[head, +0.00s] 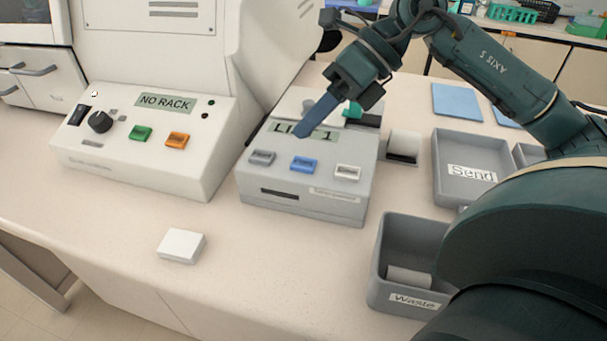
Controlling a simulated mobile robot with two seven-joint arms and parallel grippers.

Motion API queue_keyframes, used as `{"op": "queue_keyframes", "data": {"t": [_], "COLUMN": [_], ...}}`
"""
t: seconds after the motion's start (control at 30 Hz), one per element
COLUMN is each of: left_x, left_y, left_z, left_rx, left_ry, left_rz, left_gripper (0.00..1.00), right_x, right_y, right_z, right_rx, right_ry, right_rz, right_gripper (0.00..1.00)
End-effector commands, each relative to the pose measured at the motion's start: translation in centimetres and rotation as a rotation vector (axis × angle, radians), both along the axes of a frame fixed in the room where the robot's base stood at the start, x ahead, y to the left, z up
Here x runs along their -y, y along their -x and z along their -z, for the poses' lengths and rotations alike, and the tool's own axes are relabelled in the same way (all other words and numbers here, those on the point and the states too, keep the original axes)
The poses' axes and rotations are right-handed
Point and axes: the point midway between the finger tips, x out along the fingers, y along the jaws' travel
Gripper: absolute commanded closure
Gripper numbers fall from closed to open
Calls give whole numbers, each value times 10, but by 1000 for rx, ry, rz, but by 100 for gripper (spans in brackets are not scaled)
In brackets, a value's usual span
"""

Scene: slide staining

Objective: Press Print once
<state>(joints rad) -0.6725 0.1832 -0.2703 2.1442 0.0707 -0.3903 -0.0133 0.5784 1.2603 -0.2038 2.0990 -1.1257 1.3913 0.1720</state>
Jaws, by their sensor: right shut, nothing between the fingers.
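The grey label machine (300,205) stands in the middle of the counter. Its sloped top carries a grey button (263,157), a blue button (303,165) and a white button (347,172). The button lettering is too small to read, so I cannot tell which is Print. Its display (287,127) is partly hidden by my fingers and shows "LI" and "1". My right gripper (300,134) is shut and empty, its blue fingertips pointing down over the display, just behind the blue button. The fingertips seem apart from the buttons. My left gripper is out of view.
A white machine (150,140) reading "NO RACK" stands on the left. A white block (182,246) lies on the counter in front. A grey Waste bin (384,285) and a Send tray (441,165) are on the right. The front middle counter is mostly clear.

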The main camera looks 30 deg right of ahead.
Motion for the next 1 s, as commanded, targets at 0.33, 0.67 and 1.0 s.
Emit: {"op": "queue_keyframes", "data": {"t": [0.33,0.67,1.0], "left_x": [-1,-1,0], "left_y": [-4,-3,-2], "left_z": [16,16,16], "left_rx": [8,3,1], "left_ry": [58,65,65], "left_rz": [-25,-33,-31], "left_gripper": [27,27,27], "right_x": [0,0,0], "right_y": [0,0,0], "right_z": [31,31,31], "right_rx": [1,1,1], "right_ry": [0,0,0], "right_rz": [0,0,0], "right_gripper": [100,100,100]}}
